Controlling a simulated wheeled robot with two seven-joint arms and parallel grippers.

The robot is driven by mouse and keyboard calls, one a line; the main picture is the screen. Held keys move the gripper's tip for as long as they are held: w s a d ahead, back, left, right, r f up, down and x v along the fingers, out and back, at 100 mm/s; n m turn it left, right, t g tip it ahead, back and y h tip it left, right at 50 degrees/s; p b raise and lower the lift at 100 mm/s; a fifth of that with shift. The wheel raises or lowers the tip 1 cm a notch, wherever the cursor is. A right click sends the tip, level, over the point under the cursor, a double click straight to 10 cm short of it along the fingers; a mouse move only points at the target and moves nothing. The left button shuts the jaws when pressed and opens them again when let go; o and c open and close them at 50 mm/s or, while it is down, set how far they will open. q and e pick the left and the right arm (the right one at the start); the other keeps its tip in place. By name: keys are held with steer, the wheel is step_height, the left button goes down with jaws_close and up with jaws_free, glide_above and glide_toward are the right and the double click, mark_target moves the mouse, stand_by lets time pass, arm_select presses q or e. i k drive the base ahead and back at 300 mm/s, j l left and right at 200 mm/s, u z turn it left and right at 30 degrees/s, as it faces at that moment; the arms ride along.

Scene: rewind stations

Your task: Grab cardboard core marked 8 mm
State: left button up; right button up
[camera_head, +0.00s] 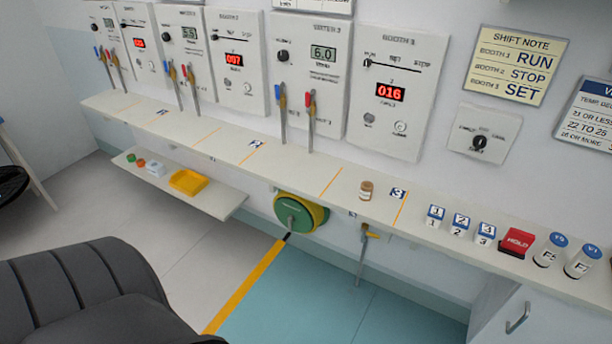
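A small brown cylinder (366,190) with a pale band stands upright on the long white shelf (300,172), left of the label 3. It may be a cardboard core, but no 8 mm marking can be read on it. No other thing that looks like a core can be made out. Neither of my grippers shows in the view.
Numbered blocks (435,216), a red HOLD box (516,242) and two blue-capped canisters (550,250) stand on the shelf's right part. A green and yellow wheel (298,213) sits below. A lower shelf (215,200) holds a yellow tray (189,182). A dark seat (80,290) fills the lower left.

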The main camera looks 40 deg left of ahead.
mark_target(366, 191)
steer(key=u, duration=0.75)
